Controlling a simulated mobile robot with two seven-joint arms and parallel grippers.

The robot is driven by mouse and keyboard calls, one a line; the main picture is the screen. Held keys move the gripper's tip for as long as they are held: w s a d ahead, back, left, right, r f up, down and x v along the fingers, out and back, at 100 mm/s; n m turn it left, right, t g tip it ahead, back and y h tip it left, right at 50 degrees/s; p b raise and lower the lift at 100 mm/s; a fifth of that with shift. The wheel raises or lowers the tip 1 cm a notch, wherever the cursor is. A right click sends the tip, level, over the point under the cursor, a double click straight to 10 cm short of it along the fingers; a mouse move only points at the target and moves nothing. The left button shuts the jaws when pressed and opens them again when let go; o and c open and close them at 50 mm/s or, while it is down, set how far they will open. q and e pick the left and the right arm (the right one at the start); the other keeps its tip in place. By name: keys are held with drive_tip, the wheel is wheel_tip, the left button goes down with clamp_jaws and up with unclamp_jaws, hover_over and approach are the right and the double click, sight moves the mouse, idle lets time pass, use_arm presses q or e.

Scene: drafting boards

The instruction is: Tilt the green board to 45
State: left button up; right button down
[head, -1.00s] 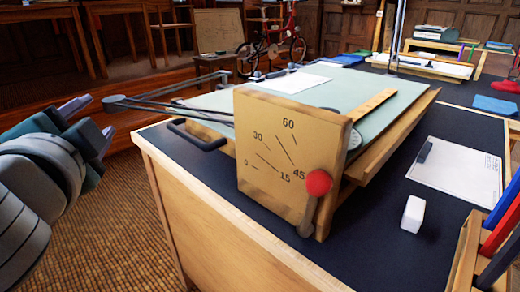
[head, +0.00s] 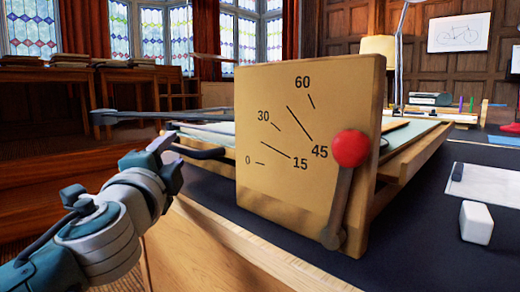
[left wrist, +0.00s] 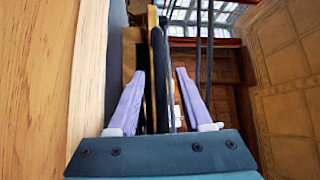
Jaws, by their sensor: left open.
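The green board (head: 418,131) lies low, close to flat, behind a wooden dial panel (head: 285,190) that hides much of it. The panel bears marks 0, 15, 30, 45 and 60. A lever with a red knob (head: 351,148) stands nearly upright at its right edge, the knob beside the 45. My right gripper is out of view.
A white block (head: 476,222) and a paper sheet (head: 488,183) lie on the dark desk top right of the panel. A jointed lamp arm (head: 130,115) reaches across above my left gripper. Dark desk top in front of the block is clear.

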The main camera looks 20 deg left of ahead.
sight(175, 150)
use_arm(q)
drive_tip(key=shift+x, duration=1.55)
drive_tip(key=shift+c, duration=0.2)
clamp_jaws()
